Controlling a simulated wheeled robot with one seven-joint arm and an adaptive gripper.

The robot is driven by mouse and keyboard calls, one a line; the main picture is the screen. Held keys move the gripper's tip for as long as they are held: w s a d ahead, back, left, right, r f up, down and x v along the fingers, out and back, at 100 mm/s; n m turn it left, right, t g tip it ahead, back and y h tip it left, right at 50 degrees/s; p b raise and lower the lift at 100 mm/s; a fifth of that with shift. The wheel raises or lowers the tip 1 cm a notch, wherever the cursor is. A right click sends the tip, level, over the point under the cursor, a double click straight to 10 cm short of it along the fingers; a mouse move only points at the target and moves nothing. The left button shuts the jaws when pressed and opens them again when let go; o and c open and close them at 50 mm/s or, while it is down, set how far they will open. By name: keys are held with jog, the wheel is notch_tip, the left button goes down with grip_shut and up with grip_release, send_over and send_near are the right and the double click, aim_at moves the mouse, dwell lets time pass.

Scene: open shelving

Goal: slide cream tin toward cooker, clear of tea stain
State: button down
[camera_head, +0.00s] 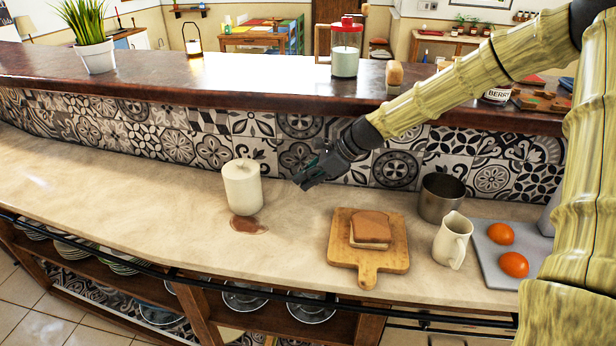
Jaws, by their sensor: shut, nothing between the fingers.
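The cream tin (242,190), a lidded cylinder with a small knob, stands upright on the pale counter (120,200), left of centre. The brown tea stain (249,226) lies at the tin's front right and meets its base; whether it runs under the tin is hidden. My gripper (302,183) is shut and empty. It is to the right of the tin, a visible gap away, pointing down and left. I cannot make out a cooker in this view.
Right of the stain lie a wooden board (370,262) with bread (371,229), a metal pot (441,197), a cream jug (453,241) and a grey tray (485,235) with tomatoes. The tiled wall (210,140) rises behind. The counter left of the tin is clear.

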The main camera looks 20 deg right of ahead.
aim_at(262, 200)
jog(key=x, duration=0.6)
jog(key=shift+w+a+f+p, duration=0.1)
jog(key=shift+a+f+p, duration=0.1)
jog(key=shift+f+p, duration=0.1)
jog(key=shift+w+a+p, duration=0.25)
jog(key=shift+w+a, duration=0.3)
jog(key=shift+a, duration=0.35)
jog(key=shift+w+a+p, duration=0.25)
jog(key=shift+w+a, duration=0.25)
jog(key=shift+a, duration=0.4)
jog(key=shift+a, duration=0.1)
